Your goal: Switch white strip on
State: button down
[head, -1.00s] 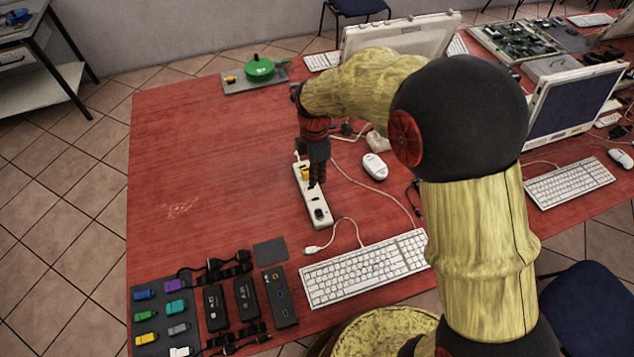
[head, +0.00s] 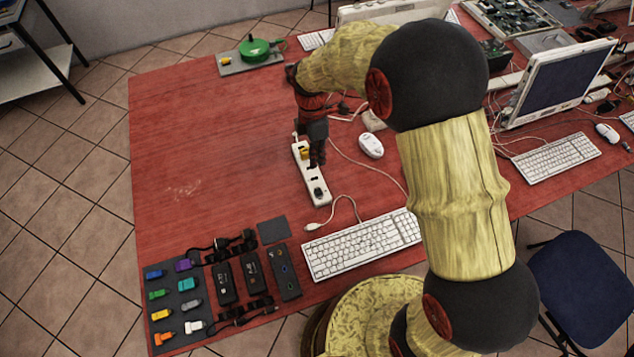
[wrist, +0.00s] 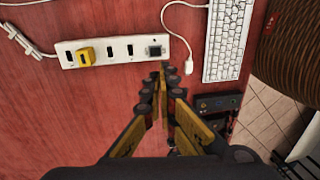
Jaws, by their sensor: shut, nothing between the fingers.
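The white power strip (head: 315,190) lies on the red table left of the mouse, and crosses the top of the wrist view (wrist: 140,57). A yellow plug (wrist: 86,56) sits in one of its sockets; other sockets are empty. A dark square switch (wrist: 155,50) is at the strip's right end in the wrist view, and near its front end in the head view (head: 318,192). My gripper (head: 317,164) points down over the strip in the head view and hides part of it. In the wrist view its fingers (wrist: 164,72) are together and empty, their tips just below the switch end.
A white keyboard (head: 362,244) and a loose USB plug (head: 312,227) lie in front of the strip. A white mouse (head: 371,146) is to its right. Black adapters (head: 250,272) and a board of coloured plugs (head: 160,290) lie front left. The table's left side is clear.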

aim_at(318, 190)
jog(key=shift+f, duration=0.15)
jog(key=f+b, duration=0.1)
jog(key=f, duration=0.3)
jog(key=s+f+b, duration=0.1)
jog(key=f, duration=0.4)
jog(key=s+f+b, duration=0.1)
jog(key=f, duration=0.3)
jog(key=shift+s+d+f, duration=0.1)
jog(key=shift+d+f, duration=0.25)
jog(key=shift+s+f+t+b, duration=0.3)
jog(key=shift+f+t, duration=0.1)
jog(key=shift+t, duration=0.1)
jog(key=shift+w, duration=0.1)
jog(key=shift+w+a+r, duration=0.1)
jog(key=shift+w+a, duration=0.1)
jog(key=shift+w, duration=0.6)
jog(key=shift+r, duration=0.1)
